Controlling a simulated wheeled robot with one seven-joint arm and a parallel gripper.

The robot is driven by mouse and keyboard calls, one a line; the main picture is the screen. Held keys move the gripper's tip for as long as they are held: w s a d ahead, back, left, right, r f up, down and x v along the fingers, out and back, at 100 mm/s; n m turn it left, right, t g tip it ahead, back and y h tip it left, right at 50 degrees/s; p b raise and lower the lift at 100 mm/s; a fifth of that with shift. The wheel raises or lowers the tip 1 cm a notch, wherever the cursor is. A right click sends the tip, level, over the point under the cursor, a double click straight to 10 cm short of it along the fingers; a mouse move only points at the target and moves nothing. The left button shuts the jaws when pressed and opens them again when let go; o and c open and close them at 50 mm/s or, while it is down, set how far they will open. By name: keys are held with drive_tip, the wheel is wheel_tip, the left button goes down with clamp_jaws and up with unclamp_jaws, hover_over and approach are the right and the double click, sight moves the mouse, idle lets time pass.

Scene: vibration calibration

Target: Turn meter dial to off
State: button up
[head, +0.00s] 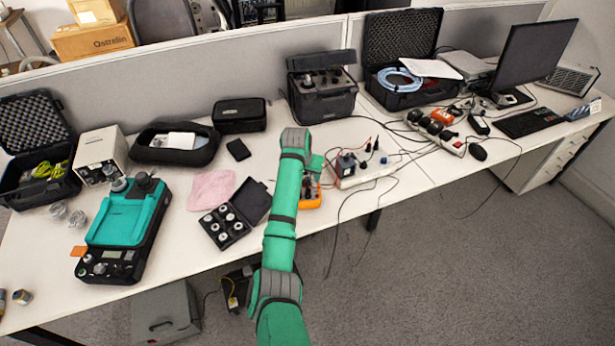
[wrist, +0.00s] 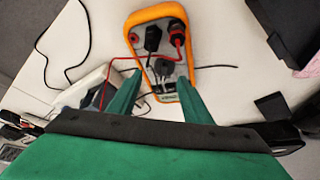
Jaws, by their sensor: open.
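In the head view the meter (head: 309,201) is partly hidden by my arm.
A white power strip (head: 366,172) with plugs and cables lies just right of the meter. An open black case of weights (head: 226,228) lies to its left. A teal device (head: 122,215) stands further left. The table's front edge is close to the meter.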

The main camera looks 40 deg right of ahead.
drive_tip(key=shift+w+d+f, duration=0.1)
drive_tip(key=shift+w+f, duration=0.3)
drive_tip(key=shift+f, duration=0.35)
drive_tip(key=shift+c, duration=0.4)
drive_tip(key=c, duration=1)
drive_tip(key=shift+w+n+t+y, duration=0.15)
drive_tip(key=shift+n+t+y, duration=0.3)
drive_tip(key=shift+n, duration=1.15)
drive_tip(key=shift+d+n+y, duration=0.15)
drive_tip(key=shift+n+y, duration=0.1)
drive_tip(key=shift+n, duration=0.35)
drive_tip(key=shift+a, duration=0.3)
drive_tip(key=o, duration=1.1)
drive_tip(key=shift+d, duration=0.1)
